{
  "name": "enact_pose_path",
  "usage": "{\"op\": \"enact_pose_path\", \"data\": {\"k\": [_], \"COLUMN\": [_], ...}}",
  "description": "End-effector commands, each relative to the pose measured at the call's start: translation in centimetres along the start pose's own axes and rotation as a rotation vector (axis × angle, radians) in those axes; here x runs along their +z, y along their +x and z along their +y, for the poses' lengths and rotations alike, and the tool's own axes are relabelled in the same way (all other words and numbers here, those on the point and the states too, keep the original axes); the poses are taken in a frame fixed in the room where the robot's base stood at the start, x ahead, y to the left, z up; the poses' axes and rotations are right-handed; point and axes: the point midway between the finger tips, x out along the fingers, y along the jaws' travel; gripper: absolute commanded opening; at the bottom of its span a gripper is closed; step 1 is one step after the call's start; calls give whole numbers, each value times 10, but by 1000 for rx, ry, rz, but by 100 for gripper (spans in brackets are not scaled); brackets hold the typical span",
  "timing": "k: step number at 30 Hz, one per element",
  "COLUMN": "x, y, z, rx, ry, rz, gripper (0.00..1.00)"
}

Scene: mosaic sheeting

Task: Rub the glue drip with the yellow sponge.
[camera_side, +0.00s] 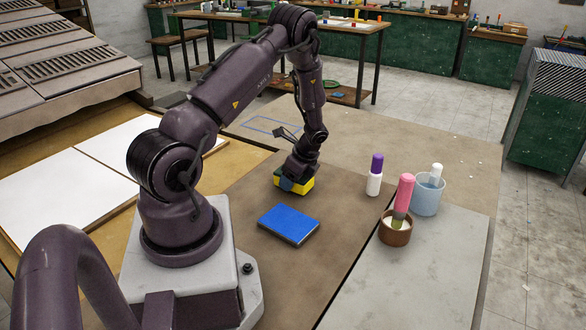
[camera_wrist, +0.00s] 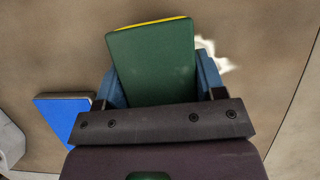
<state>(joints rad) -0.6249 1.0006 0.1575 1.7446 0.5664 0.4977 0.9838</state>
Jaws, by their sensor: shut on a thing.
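My gripper (camera_side: 290,182) points down over the brown sheet and is shut on the yellow sponge (camera_side: 305,184), which has a green top. In the wrist view the sponge's green face (camera_wrist: 152,65) with a thin yellow edge lies between the blue fingers of my gripper (camera_wrist: 160,88). The white glue drip (camera_wrist: 223,62) shows just right of the sponge and the right finger, partly hidden by them. I cannot make out the drip in the side view. The sponge looks at or just above the surface; contact is not clear.
A flat blue block (camera_side: 288,224) lies in front of the sponge, also in the wrist view (camera_wrist: 62,115). To the right stand a purple-capped white bottle (camera_side: 374,175), a brown pot (camera_side: 395,229) holding a pink-handled tool (camera_side: 405,193), and a light-blue cup (camera_side: 427,196).

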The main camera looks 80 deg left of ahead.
Motion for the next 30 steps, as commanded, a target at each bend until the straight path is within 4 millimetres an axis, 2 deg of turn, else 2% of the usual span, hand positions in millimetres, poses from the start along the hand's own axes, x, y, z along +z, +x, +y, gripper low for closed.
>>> {"op": "enact_pose_path", "data": {"k": [1,3,6,7,27,30], "x": [-2,0,-3,-1,-2,-2], "y": [5,0,7,2,5,4], "z": [-2,-9,-18,-21,-81,-70], "rx": [0,-1,2,-2,2,4], "ry": [1,-1,2,-1,0,3], "rz": [0,0,0,0,1,-1], "gripper": [41,41,41,41,41,41]}}
